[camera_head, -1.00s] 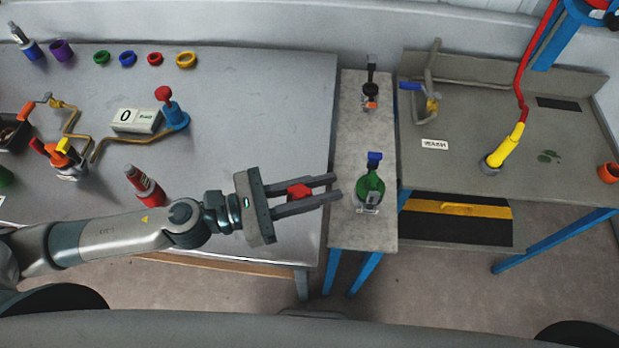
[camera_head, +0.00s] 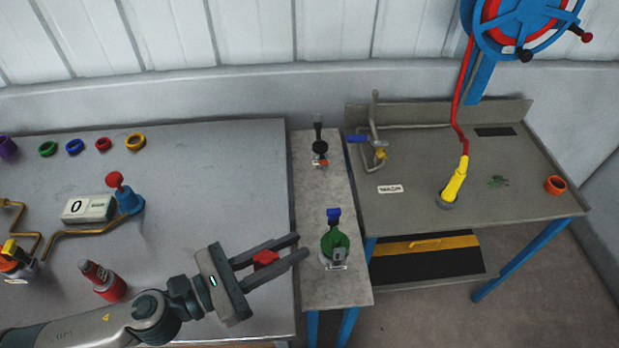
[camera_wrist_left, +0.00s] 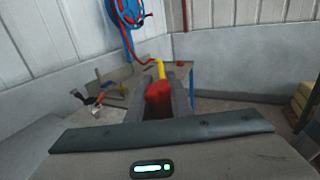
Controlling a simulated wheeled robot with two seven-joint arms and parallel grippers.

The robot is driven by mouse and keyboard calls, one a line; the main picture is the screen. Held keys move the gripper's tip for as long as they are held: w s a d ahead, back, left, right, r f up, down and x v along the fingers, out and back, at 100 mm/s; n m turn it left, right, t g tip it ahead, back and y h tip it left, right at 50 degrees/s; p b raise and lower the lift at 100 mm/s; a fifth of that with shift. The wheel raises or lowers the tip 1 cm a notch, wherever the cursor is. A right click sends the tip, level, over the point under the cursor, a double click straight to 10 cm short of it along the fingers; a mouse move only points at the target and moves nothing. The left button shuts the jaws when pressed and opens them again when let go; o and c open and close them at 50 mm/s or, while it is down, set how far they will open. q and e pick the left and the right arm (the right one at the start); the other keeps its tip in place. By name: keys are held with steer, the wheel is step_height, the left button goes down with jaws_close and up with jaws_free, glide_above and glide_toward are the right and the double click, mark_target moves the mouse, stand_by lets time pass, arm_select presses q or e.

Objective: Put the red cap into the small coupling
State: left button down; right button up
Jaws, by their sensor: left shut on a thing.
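My left gripper (camera_head: 279,259) comes in from the lower left and is shut on the red cap (camera_head: 265,258). The cap sits between its two long grey fingers, above the right part of the grey table. In the left wrist view the red cap (camera_wrist_left: 158,92) is between the fingers in the centre. The fingertips point right, toward a green piece with a blue top (camera_head: 335,240) on the narrow stand. I cannot tell which thing is the small coupling. My right gripper is not in view.
Several coloured rings, such as the yellow ring (camera_head: 135,142), lie along the back of the grey table (camera_head: 210,160). A red bottle (camera_head: 104,281) stands near my left arm. The narrow stand (camera_head: 321,191) is beside a bench (camera_head: 420,210) with a yellow nozzle (camera_head: 455,182).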

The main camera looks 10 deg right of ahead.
arm_select(q)
steer(key=w+a+r+n+t+y+b, duration=0.1)
steer(key=w+a+r+n+t+y, duration=0.1)
steer(key=w+a+n+t+y, duration=0.45)
steer(key=a+f+n+t+y+b, duration=0.1)
steer(key=a+f+n+t+y, duration=0.2)
steer(key=a+n+y, duration=0.3)
steer(key=shift+w+a+f+n+t+y, duration=0.15)
steer(key=shift+w+a+n+t+y, duration=0.35)
steer(key=shift+a+y, duration=2.45)
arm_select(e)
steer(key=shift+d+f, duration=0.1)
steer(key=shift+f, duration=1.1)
arm_select(q)
steer(key=shift+s+a+h, duration=0.1)
steer(key=shift+a+h, duration=0.9)
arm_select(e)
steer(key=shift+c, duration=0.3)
